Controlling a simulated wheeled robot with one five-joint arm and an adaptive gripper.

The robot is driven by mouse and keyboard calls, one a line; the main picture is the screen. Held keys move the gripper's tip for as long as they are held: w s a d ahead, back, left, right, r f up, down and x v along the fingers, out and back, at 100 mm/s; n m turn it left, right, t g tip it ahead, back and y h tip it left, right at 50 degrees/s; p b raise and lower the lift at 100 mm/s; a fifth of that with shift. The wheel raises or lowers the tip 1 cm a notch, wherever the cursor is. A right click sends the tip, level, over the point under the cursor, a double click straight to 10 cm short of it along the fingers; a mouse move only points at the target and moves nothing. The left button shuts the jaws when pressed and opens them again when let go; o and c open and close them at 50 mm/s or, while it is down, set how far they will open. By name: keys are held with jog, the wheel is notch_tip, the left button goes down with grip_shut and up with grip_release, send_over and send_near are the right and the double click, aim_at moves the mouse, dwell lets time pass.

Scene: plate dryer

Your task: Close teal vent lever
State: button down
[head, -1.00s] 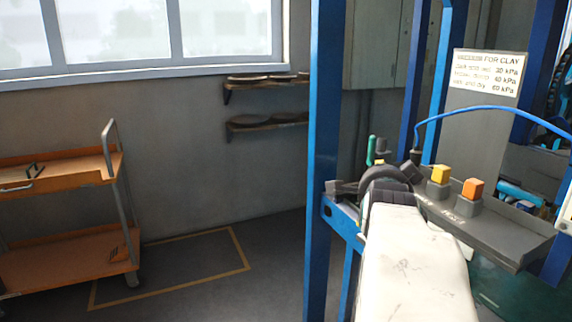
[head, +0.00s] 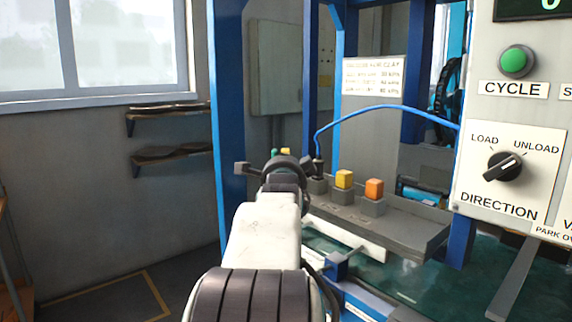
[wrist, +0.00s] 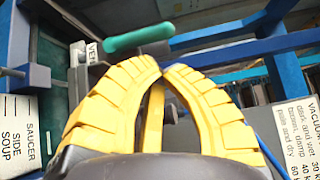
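The teal vent lever (wrist: 138,40) shows in the wrist view as a rounded teal bar, just beyond my fingertips and a little to their left. Beside it is a label partly reading "VE" (wrist: 92,52). My gripper (wrist: 161,69) has its two yellow fingers curved together, tips almost meeting, with nothing seen held between the tips. I cannot tell whether the tips touch the lever. In the head view only a small teal tip of the lever (head: 274,152) shows behind my arm, and the fingers are hidden.
A blue hose (head: 390,108) arches above. Blue posts (head: 229,120) frame the machine. A control panel (head: 510,150) with a green button and DIRECTION knob stands at right.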

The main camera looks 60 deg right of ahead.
jog(key=shift+x, duration=1.55)
jog(key=shift+p, duration=0.3)
